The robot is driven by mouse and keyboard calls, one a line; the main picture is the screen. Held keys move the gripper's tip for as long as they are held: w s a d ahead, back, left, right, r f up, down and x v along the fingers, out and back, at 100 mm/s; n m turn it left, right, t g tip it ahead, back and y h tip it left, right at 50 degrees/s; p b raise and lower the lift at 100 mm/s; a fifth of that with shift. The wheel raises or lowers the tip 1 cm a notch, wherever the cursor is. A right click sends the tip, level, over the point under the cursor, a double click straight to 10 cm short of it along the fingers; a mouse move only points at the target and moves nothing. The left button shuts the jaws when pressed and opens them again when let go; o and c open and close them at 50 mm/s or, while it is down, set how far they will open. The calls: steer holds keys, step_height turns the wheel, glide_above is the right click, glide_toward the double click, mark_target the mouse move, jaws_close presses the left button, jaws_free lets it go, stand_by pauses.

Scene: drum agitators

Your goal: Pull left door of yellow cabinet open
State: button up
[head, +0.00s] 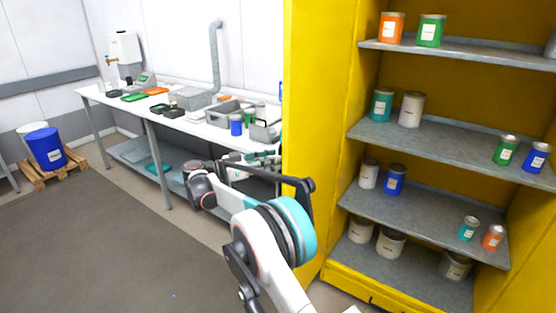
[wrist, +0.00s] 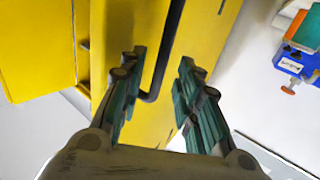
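The yellow cabinet (head: 400,285) stands open at the right of the head view, its shelves in sight. Its left door (head: 308,120) appears swung out, a tall yellow panel left of the shelves. My gripper (head: 262,158) is left of this panel, partly hidden by my arm. In the wrist view, my gripper (wrist: 163,62) is open, with its teal fingers spread apart. A black bar handle (wrist: 170,50) on a yellow panel shows between the fingers, and neither finger visibly closes on it. The handle is hidden in the head view.
A white workbench (head: 195,115) with trays and cans stands behind my gripper. Several cans stand on the cabinet's grey shelves (head: 440,140). A blue drum (head: 46,148) sits on a pallet at far left. The grey floor (head: 110,235) at left is clear.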

steer(key=v, duration=0.8)
steer(key=shift+a, duration=0.2)
